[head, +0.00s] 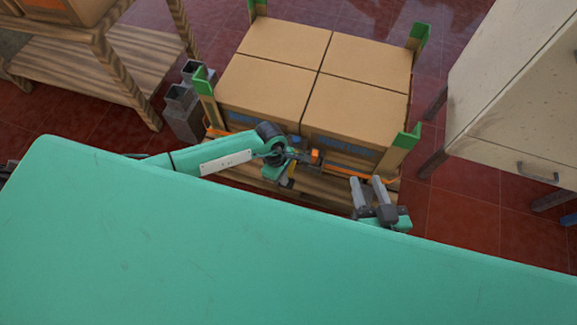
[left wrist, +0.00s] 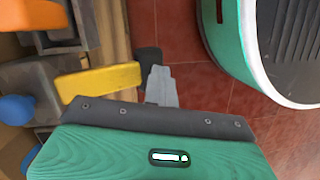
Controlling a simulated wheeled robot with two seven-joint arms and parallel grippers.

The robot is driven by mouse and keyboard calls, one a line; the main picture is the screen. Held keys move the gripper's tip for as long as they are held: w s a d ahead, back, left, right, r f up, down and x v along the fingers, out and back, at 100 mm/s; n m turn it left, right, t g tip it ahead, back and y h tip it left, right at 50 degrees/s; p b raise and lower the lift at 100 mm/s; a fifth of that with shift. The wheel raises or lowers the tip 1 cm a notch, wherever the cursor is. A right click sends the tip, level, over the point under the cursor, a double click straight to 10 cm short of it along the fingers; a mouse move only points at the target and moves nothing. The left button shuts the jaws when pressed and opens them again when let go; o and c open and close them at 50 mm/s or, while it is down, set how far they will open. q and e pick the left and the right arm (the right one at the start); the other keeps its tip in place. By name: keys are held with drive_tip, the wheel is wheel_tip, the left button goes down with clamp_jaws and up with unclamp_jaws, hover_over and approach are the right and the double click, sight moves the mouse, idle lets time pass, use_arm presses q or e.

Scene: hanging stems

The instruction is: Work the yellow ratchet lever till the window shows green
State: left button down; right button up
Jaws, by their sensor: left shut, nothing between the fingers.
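In the head view my left gripper (head: 277,170) is at the front of the box stack. My right gripper (head: 367,181) is open and empty, fingers pointing up, further right. I cannot make out the indicator window or its colour.
Cardboard boxes (head: 315,75) stand between green-topped corner posts (head: 205,92), with an orange strap (head: 384,179) round them. A wooden rack (head: 150,55) is at the left, beside grey metal tubes (head: 182,110). A pale cabinet (head: 520,95) is at the right. Red tiled floor (head: 455,215) lies between.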

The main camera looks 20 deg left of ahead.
use_arm(q)
drive_tip(key=shift+w, duration=0.1)
drive_tip(key=r+p, duration=0.3)
drive_tip(key=shift+s, duration=0.4)
drive_tip(key=shift+s+f, duration=0.1)
